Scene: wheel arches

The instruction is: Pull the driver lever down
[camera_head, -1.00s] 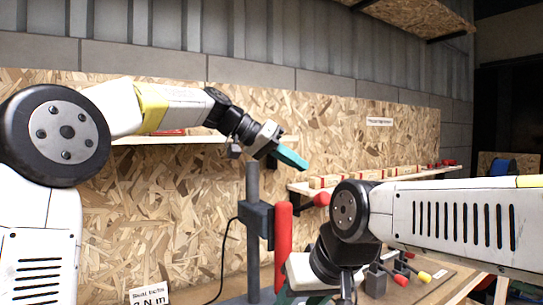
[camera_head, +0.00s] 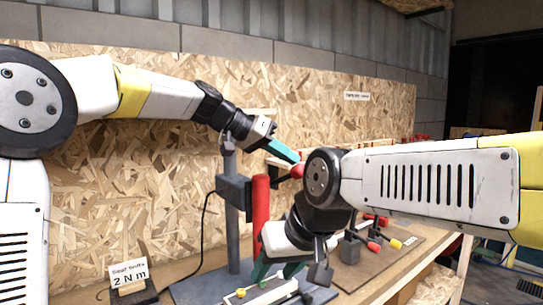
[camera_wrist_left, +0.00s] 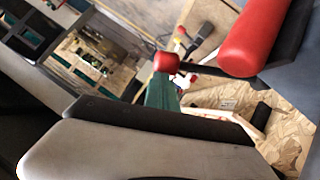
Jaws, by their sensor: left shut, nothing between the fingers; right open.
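The driver is a red cylinder (camera_head: 261,212) mounted beside a dark box on a grey column (camera_head: 231,220). Its lever is a dark rod ending in a red knob (camera_head: 297,172), sticking out to the right and looking about level. My left gripper (camera_head: 294,157), with teal fingers, is shut and empty, its tips right above the knob. In the left wrist view the fingers (camera_wrist_left: 161,93) show close against the red knob (camera_wrist_left: 166,62); I cannot tell whether they touch. My right gripper (camera_head: 278,272) is open, low in front of the stand's base; its arm hides part of the bench.
A card reading 2 N m (camera_head: 129,275) stands at the bench's left. A board with small red- and yellow-tipped handles (camera_head: 395,243) lies to the right. A chipboard wall (camera_head: 120,190) is behind. A dark cable hangs left of the column.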

